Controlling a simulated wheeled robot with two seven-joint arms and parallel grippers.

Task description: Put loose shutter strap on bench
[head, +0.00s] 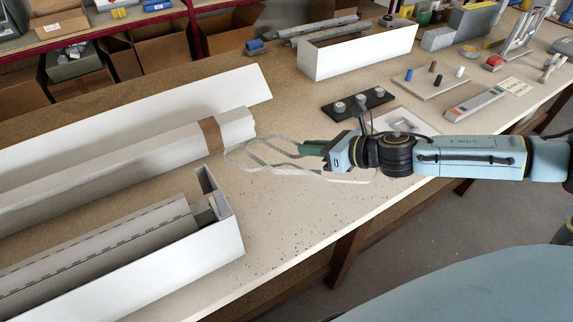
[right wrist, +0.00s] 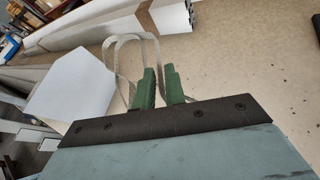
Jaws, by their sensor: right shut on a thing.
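The loose strap (head: 268,160) is a thin, pale grey band in wide open loops, close to the end of the white profile bundle (head: 120,166). My right gripper (head: 303,149) has green fingers and is shut on the strap. In the right wrist view, the strap (right wrist: 117,58) loops out to the left of the fingers of the gripper (right wrist: 159,72). The loops show against the bench (head: 300,218); whether they touch it is unclear. A brown band (head: 211,134) goes around the bundle near its end. My left gripper is out of view.
An open long white box (head: 190,271) holds a grey profile at the lower left. Behind my right gripper are a dark plate with knobs (head: 336,109), a white box (head: 362,55) and a board with pegs (head: 432,82). Bench space in front of the strap is bare.

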